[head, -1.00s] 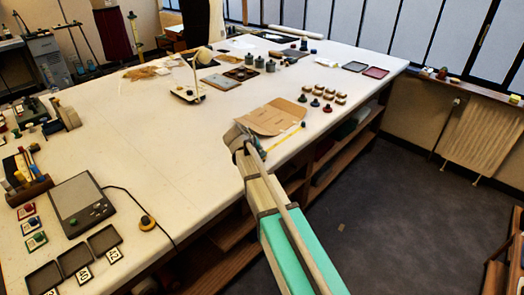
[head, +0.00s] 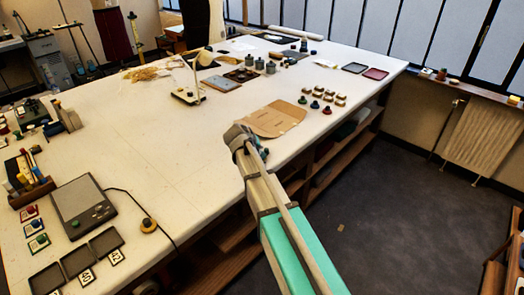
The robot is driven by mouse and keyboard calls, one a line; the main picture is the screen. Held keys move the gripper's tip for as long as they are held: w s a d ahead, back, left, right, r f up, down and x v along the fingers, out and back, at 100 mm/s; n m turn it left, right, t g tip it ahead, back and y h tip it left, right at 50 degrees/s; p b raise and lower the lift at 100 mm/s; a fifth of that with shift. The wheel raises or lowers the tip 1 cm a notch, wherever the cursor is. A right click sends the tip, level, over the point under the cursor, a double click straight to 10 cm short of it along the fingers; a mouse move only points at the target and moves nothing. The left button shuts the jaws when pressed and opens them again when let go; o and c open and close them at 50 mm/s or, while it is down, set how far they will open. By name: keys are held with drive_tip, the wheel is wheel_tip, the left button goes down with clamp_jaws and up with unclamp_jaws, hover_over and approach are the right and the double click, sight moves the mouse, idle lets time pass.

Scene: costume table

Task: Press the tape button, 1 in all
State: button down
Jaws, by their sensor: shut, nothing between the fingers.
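My gripper (head: 262,152) is shut and empty. It is low over the table's near edge, just left of and in front of the brown paper pattern (head: 278,119). The arm and gripper cover the spot under them, so the tape's case and its button cannot be made out. No yellow tape strip shows on the table now. I cannot tell whether the fingertips touch anything.
The white table (head: 140,130) is mostly clear to the left of my arm. A lamp (head: 188,94) stands farther back. A grey device (head: 82,207) and trays sit at front left.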

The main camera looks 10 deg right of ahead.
drive_tip(key=shift+r, duration=0.1)
idle(0.3)
wheel_tip(320, 180, up, 5)
drive_tip(key=p, duration=0.5)
idle(0.9)
drive_tip(key=s+f+g+y, duration=0.3)
drive_tip(key=s, duration=1.1)
drive_tip(key=s+d+f+g+y, duration=0.1)
drive_tip(key=s+f+g+y, duration=0.1)
drive_tip(key=s, duration=1.2)
drive_tip(key=shift+s+d+f+m+g+y, duration=0.35)
drive_tip(key=shift+g+y, duration=0.25)
drive_tip(key=shift+g, duration=0.3)
drive_tip(key=shift+a, duration=0.1)
